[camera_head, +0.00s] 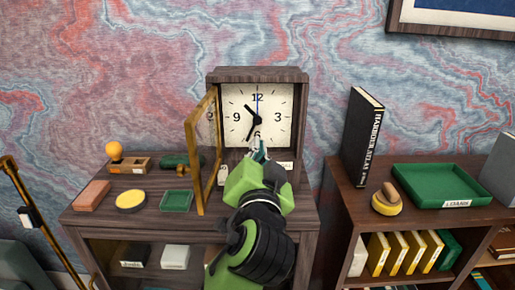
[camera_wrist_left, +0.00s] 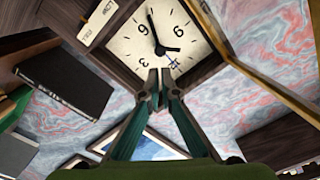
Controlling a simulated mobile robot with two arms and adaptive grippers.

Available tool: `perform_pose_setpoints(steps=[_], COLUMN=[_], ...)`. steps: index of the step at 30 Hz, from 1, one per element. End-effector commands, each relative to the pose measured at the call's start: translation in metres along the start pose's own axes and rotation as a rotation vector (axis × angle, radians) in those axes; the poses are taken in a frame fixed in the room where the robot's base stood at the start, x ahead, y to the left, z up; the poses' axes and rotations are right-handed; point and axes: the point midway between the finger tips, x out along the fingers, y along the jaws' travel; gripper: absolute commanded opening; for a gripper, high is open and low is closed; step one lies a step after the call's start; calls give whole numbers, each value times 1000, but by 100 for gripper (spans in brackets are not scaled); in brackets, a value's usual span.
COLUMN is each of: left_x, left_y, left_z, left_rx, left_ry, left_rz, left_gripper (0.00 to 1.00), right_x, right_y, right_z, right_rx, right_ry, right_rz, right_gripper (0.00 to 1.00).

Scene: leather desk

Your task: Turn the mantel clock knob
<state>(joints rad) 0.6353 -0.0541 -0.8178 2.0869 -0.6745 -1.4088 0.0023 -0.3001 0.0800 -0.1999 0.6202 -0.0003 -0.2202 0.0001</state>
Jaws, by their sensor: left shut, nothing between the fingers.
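The mantel clock (camera_head: 293,92) is a dark wooden case with a square cream dial. Two black hands and a thin blue hand show on the dial (camera_head: 278,108). Its brass-framed glass door (camera_head: 196,150) stands open to the left. My left gripper (camera_head: 258,147) is shut and empty, its tips in front of the lower dial below the center and covering part of it. In the left wrist view the dial (camera_wrist_left: 122,48) appears rotated, with the closed fingertips (camera_wrist_left: 160,80) at its edge. I cannot make out a knob. My right gripper is not in view.
The open door (camera_wrist_left: 258,72) is close beside my gripper. On the cabinet (camera_head: 100,216) lie a brick-coloured block (camera_head: 92,195), a yellow disc (camera_head: 130,201) and a green tray (camera_head: 176,201). A black book (camera_head: 362,136) and a larger green tray (camera_head: 442,184) are to the right.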

Motion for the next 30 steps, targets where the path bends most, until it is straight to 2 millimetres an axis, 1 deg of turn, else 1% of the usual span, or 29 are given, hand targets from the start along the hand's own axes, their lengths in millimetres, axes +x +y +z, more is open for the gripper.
perform_pose_setpoints(steps=[2, 5, 9, 12, 16, 19, 23, 26, 30], left_x=[4, 11, 20, 24, 27, 28, 32, 44, 68], left_y=[8, 20, 37, 48, 58, 62, 61, 57, 50], left_z=[9, 21, 38, 46, 52, 54, 54, 53, 54], left_rx=[96, 306, 673, 916, 1155, 1262, 1314, 1317, 1317], left_ry=[-13, -41, -93, -132, -172, -191, -200, -202, -203], left_rz=[-16, -49, -100, -124, -146, -155, -158, -159, -159], left_gripper=[0, 0, 0, 0, 0, 0, 0, 0, 0], right_x=[7, 17, 31, 39, 45, 47, 45, 40, 30], right_y=[0, -1, -2, -2, -2, -2, -2, -2, -1], right_z=[1, 2, 3, 3, 4, 4, 4, 3, 3], right_rx=[0, 0, 1, 1, 1, 1, 1, 1, 1], right_ry=[0, 0, 0, 0, 0, 0, 0, 0, 0], right_rz=[0, -1, -1, -1, -1, -1, -1, -1, -1], right_gripper=[40, 40, 40, 40, 40, 40, 40, 40, 40])
